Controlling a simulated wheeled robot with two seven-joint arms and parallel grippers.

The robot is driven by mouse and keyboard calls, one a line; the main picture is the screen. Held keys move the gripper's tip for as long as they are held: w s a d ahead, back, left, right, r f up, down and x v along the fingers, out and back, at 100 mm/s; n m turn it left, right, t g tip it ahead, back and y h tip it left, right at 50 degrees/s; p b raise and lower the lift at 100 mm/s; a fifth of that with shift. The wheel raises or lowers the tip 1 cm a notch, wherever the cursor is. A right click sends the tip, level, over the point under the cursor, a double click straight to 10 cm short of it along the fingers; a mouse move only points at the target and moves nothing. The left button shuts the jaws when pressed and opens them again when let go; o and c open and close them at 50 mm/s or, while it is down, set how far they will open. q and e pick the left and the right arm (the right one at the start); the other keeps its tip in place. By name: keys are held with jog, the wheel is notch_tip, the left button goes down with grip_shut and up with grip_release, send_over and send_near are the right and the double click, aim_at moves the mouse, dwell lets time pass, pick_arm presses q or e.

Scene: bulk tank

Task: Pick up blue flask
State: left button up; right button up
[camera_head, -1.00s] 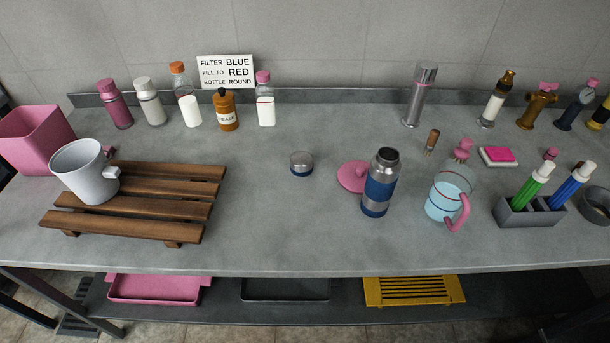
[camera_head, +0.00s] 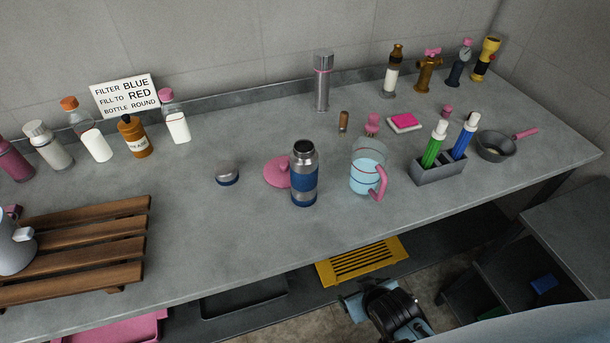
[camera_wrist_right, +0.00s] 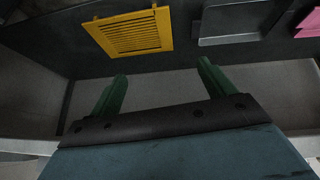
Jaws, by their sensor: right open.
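The blue flask (camera_head: 304,180) stands upright on the grey counter, with a blue body, a steel band and an open-looking steel neck. A small steel and blue cup or cap (camera_head: 227,174) sits on the counter to its left. My right gripper (camera_head: 392,312) is low in front of the counter, below its front edge and well apart from the flask. In the right wrist view its two green fingers (camera_wrist_right: 160,82) are spread with nothing between them. My left gripper is not in view.
A pink lid (camera_head: 277,171) lies just behind the flask, and a light-blue jug (camera_head: 367,170) stands to its right. A wooden rack (camera_head: 75,250) is at the left. The counter in front of the flask is clear. A yellow grate (camera_head: 361,262) lies on the lower shelf.

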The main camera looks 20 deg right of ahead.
jog(key=w+r+m+t, duration=0.1)
jog(key=w+r+t, duration=0.15)
jog(key=r, duration=0.85)
jog(key=t+y, duration=0.1)
jog(key=t, duration=0.8)
send_near(310, 168)
jog(key=w, duration=0.2)
jog(key=w+p, duration=0.1)
jog(key=w, duration=0.7)
jog(key=shift+f, duration=0.2)
jog(key=w, duration=0.5)
jog(key=shift+a+f, duration=0.1)
jog(key=shift+a, duration=0.2)
